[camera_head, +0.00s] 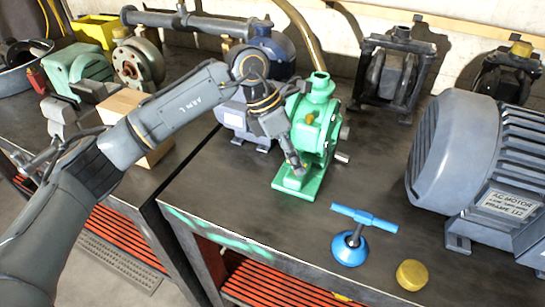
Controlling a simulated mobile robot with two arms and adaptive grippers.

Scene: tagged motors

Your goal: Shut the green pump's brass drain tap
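The green pump (322,134) stands upright on its green foot on the dark bench, in the middle of the head view. A small brass-coloured fitting (310,118) shows on its front face. My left gripper (297,164) reaches down in front of the pump's left side, its fingertips low by the pump's foot. The drain tap cannot be made out clearly; the fingertips cover the low part of the pump there. I cannot tell whether the fingers are open, shut or touching the tap. My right gripper is not in view.
A blue T-handled tool (350,246) and a brass cap (411,275) stand near the bench's front edge. A large grey motor (470,160) fills the right. A cardboard box (128,110) is behind my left arm. Dark pumps (392,72) stand at the back.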

